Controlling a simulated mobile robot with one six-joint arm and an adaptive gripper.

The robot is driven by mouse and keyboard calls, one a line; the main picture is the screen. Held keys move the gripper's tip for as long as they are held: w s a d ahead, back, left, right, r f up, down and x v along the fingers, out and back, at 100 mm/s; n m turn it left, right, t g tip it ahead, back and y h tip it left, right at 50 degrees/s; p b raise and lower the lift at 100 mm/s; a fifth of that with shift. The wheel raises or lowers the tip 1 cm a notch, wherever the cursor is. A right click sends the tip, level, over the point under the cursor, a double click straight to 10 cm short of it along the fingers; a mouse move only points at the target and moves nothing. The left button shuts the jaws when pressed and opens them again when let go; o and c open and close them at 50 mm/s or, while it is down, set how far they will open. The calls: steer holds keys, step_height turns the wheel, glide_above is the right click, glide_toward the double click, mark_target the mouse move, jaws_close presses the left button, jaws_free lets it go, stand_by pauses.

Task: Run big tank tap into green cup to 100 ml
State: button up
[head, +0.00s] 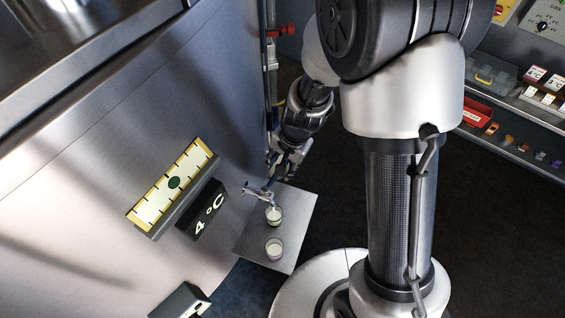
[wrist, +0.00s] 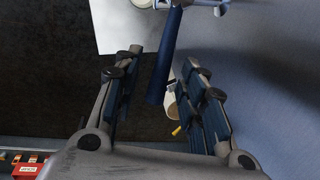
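The big steel tank (head: 110,130) fills the left of the head view. Its metal tap (head: 260,192) sticks out low on the wall, and part of it shows at the top of the wrist view (wrist: 220,5). A cup with a greenish tint (head: 274,217) stands under the tap on a metal shelf (head: 300,210), with white liquid visible in it. Its level is too small to read. My gripper (head: 287,165) is beside the tap. In the wrist view my gripper (wrist: 160,95) is open, with a blue lever (wrist: 166,60) between its fingers, closer to the right one.
A second cup (head: 274,249) with a purplish tint and white contents stands nearer on the shelf. A yellow gauge (head: 172,184) and a 4 °C display (head: 203,210) are on the tank. A red-handled fitting (head: 280,31) is above. Shelves with bins (head: 490,75) stand at right.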

steer(key=shift+r, duration=0.15)
step_height(320, 180, up, 12)
steer(key=s+d, duration=0.1)
steer(key=d, duration=0.1)
steer(key=shift+s+f, duration=0.2)
steer(key=shift+a, duration=0.1)
stand_by(6.8)
